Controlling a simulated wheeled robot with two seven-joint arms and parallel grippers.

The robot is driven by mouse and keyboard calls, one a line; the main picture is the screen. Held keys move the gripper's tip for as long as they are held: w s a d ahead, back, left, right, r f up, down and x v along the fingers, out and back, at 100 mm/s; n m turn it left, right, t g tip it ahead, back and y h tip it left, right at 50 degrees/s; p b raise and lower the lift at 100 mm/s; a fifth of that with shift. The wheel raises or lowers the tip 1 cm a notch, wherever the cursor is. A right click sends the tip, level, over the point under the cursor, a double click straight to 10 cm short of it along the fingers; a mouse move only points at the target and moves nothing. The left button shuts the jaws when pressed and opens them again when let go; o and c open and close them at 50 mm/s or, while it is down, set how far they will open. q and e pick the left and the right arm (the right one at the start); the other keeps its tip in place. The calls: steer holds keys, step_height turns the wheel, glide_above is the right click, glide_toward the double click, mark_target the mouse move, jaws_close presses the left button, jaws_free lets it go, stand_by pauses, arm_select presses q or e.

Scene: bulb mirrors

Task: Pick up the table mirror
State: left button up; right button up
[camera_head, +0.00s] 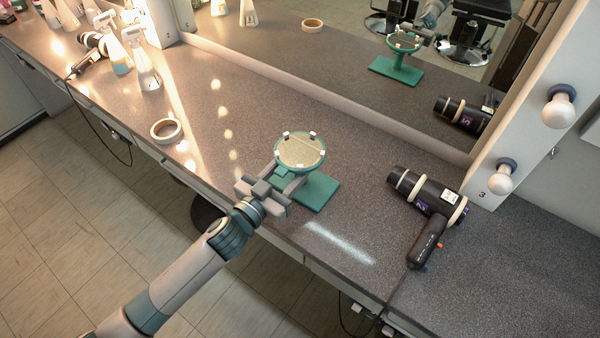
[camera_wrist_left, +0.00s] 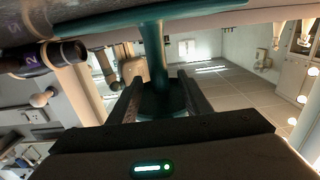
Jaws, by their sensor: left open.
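The table mirror (camera_head: 299,150) has a round face in a green frame with small pale clips, on a green stem and a flat square base (camera_head: 318,192). It stands upright on the dark speckled counter. My left gripper (camera_head: 287,181) reaches in from the front left, just below the round face. In the left wrist view the green stem (camera_wrist_left: 154,60) shows between the two open fingers of my gripper (camera_wrist_left: 160,92). I cannot tell whether either finger touches it. My right gripper is not in view.
A black hair dryer (camera_head: 427,205) lies on the counter (camera_head: 370,165) to the right. A tape roll (camera_head: 166,131) lies to the left, with spray bottles (camera_head: 146,72) beyond. The big wall mirror (camera_head: 330,62) rises behind. Bulbs (camera_head: 558,108) line the right post.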

arm_select(q)
steer(key=shift+x, duration=1.15)
steer(key=shift+r, duration=0.1)
jaws_close()
